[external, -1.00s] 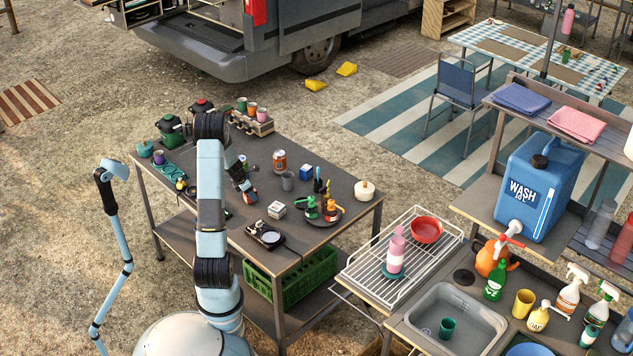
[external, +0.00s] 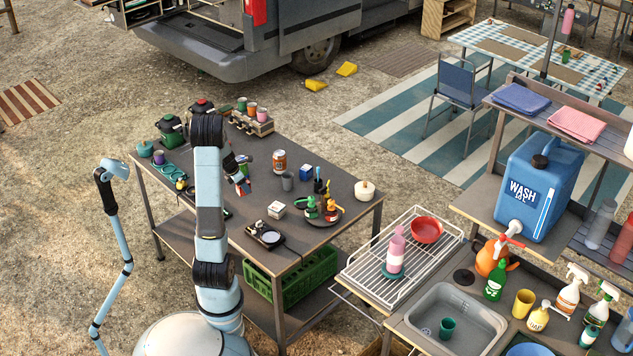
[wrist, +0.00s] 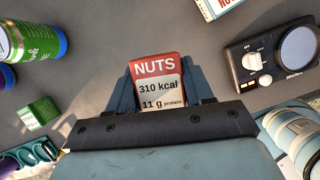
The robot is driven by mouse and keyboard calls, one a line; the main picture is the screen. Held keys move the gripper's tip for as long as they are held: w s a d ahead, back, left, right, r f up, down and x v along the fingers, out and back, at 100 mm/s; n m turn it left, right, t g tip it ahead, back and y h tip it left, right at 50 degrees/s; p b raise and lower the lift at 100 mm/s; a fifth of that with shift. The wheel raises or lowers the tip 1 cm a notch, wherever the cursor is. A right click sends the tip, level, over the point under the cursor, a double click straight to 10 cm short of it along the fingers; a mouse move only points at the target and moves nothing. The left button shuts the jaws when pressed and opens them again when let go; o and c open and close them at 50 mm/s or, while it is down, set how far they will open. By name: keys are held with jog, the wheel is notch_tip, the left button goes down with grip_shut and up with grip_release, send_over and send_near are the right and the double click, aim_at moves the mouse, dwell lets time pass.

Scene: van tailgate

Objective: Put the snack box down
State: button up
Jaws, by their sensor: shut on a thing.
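The snack box is a small red and white carton marked NUTS (wrist: 158,82). In the wrist view it stands between the two dark fingers of my gripper (wrist: 173,90), which are shut on it. Its lower part is hidden behind the gripper body. In the external view the box (external: 243,187) shows small and partly hidden at the end of my gripper (external: 239,180), over the left middle of the dark work table (external: 335,232). I cannot tell whether the box touches the tabletop.
A small white box (external: 276,208) and a black dial device (external: 265,236) are nearer the front. A cup rack (external: 257,128) is behind. Bare tabletop lies between them.

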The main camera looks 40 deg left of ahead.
jog(key=s+d+r, duration=0.3)
jog(key=s+d, duration=0.1)
jog(key=s, duration=0.2)
jog(key=d+r+m, duration=0.2)
jog(key=d+r, duration=0.3)
jog(key=d, duration=0.8)
send_near(281, 205)
jog(key=shift+w+d+f+h, duration=0.2)
jog(key=shift+w+f+h, duration=0.2)
jog(key=shift+w+f, duration=0.2)
jog(key=shift+w+a+f, duration=0.1)
jog(key=shift+w+f, duration=0.25)
jog(key=shift+f, duration=1.55)
jog(key=shift+f, duration=0.1)
jog(key=o, duration=1.1)
jog(key=shift+c, duration=0.2)
